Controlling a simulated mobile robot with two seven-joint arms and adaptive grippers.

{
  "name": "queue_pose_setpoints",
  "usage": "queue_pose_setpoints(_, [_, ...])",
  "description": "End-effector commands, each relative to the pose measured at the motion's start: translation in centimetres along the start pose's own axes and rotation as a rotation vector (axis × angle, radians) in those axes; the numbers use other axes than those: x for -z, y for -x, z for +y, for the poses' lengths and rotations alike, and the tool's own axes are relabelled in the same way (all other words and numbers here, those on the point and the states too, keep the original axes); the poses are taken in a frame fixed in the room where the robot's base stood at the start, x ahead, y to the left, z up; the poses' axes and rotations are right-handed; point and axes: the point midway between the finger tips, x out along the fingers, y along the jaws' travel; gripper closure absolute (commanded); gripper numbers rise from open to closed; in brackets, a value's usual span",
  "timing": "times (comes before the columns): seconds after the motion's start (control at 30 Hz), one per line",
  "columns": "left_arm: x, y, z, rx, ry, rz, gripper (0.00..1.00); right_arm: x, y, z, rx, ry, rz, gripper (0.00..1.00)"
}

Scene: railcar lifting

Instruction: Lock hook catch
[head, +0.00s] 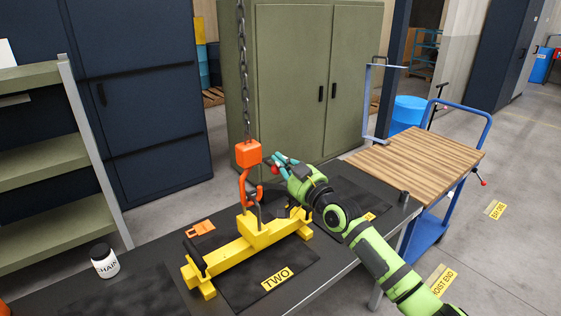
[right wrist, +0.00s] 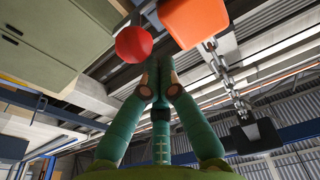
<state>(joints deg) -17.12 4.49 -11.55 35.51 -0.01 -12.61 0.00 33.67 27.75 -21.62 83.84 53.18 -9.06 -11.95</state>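An orange hook block (head: 248,153) hangs on a chain, with an orange hook (head: 247,190) below it at the yellow lifting beam's (head: 240,250) middle bracket. Whether the hook is seated in the bracket is too small to tell. A red ball (right wrist: 134,42) shows close past my fingertips in the right wrist view, beside the orange block (right wrist: 196,20). My right gripper (head: 275,164) is just right of the block and hook. Its teal fingers are a little apart, with nothing visibly gripped. The catch itself cannot be made out. My left gripper is out of view.
The beam stands on a dark table (head: 330,250) with a "TWO" label. A white jar (head: 104,262) and a small orange part (head: 200,229) are at the left. A wood-topped cart (head: 420,160) stands right. The chain (head: 242,70) runs upward.

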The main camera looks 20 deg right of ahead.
Motion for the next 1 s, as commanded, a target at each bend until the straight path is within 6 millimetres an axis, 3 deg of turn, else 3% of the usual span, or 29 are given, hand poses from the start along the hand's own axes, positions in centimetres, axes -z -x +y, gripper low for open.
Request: queue_pose_setpoints(1.0, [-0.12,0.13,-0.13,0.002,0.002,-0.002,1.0,-0.8,0.1,0.65,-0.03,-0.199,-0.002,1.0])
